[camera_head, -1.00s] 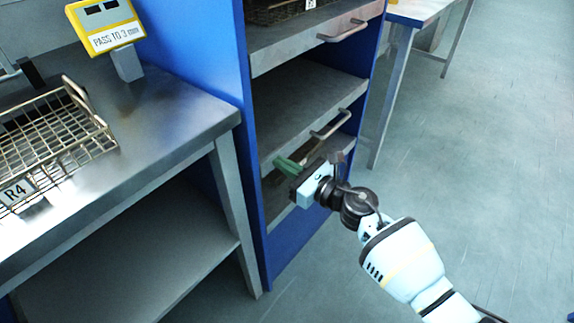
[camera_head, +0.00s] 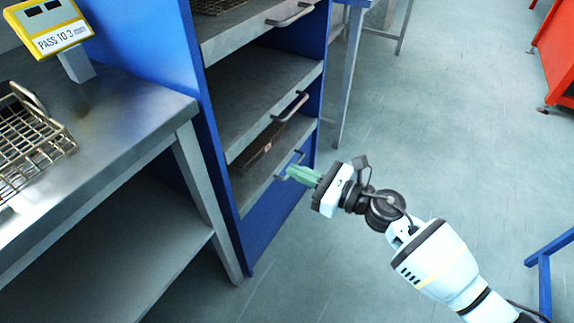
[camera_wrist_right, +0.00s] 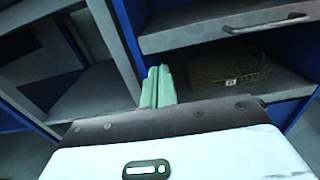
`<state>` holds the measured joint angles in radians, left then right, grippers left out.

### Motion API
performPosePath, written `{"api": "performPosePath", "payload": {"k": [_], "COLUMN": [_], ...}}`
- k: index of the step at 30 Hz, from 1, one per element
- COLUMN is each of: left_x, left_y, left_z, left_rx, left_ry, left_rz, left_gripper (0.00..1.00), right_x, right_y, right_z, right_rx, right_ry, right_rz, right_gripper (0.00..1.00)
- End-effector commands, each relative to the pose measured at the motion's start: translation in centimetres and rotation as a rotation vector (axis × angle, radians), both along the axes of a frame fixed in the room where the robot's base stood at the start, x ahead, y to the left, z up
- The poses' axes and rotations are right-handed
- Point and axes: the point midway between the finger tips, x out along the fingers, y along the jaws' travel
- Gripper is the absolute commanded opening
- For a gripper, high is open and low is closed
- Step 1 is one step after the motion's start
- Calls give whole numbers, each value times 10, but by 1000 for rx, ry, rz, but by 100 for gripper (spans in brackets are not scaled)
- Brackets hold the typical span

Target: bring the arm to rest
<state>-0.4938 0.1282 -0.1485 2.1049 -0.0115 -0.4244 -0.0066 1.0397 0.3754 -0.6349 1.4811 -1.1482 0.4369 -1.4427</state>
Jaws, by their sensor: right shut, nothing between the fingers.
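My right gripper (camera_head: 303,176) has green fingers and is shut and empty. It is in front of the blue cabinet (camera_head: 287,220), near its lower shelves, with the arm coming in from the lower right. In the right wrist view the green fingers (camera_wrist_right: 157,87) lie close together, with nothing between them. My left gripper is not in view.
A mesh basket (camera_wrist_right: 228,72) sits on a lower cabinet shelf. The shelves have protruding handles (camera_head: 290,106). At left, a steel table (camera_head: 130,105) carries a wire basket (camera_head: 30,135) and a yellow sign (camera_head: 48,25). Open floor (camera_head: 440,130) lies right of the cabinet.

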Motion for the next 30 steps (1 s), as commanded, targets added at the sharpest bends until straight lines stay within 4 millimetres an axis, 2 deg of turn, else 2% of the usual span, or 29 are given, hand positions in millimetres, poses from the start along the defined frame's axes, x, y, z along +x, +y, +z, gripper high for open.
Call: {"api": "performPosePath", "payload": {"k": [12, 17, 23, 30], "left_x": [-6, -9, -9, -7], "left_y": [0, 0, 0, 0], "left_z": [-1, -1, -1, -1], "left_rx": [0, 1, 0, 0], "left_ry": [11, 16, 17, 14], "left_rz": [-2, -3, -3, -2], "left_gripper": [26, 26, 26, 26], "right_x": [-2, -18, -64, -133], "right_y": [-2, -2, -14, -47], "right_z": [-1, -16, -59, -119], "right_rx": [4, 114, 480, 967], "right_ry": [6, 125, 514, 1010], "right_rz": [0, -35, -172, -403], "right_gripper": [0, 0, 0, 0]}}
